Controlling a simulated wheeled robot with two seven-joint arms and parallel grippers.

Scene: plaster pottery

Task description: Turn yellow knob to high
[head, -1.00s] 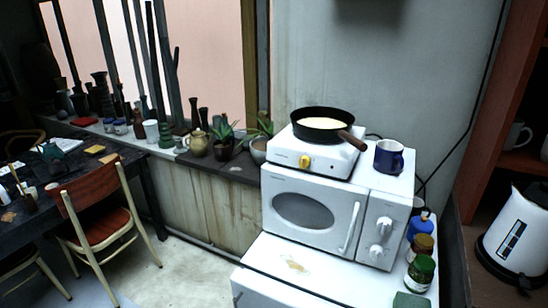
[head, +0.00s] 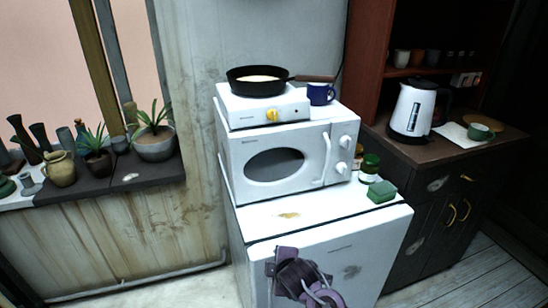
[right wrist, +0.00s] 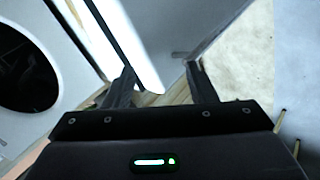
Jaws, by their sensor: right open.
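The yellow knob (head: 272,115) is on the front of a small white hot plate (head: 240,118). Its pointer setting is too small to read. A black frying pan (head: 239,84) with pale yellow contents sits on the hot plate, its brown handle pointing right. The hot plate stands on a white microwave (head: 233,154). My right gripper (right wrist: 160,77) shows in the right wrist view with its two dark fingers apart and nothing visibly between them. The knob is not recognisable in that view.
A dark blue mug (head: 320,94) stands right of the hot plate. The microwave stands on a white fridge (head: 375,226), with a green-lidded jar (head: 370,164) and green block (head: 382,191) beside it. A white kettle (head: 411,110) stands right.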

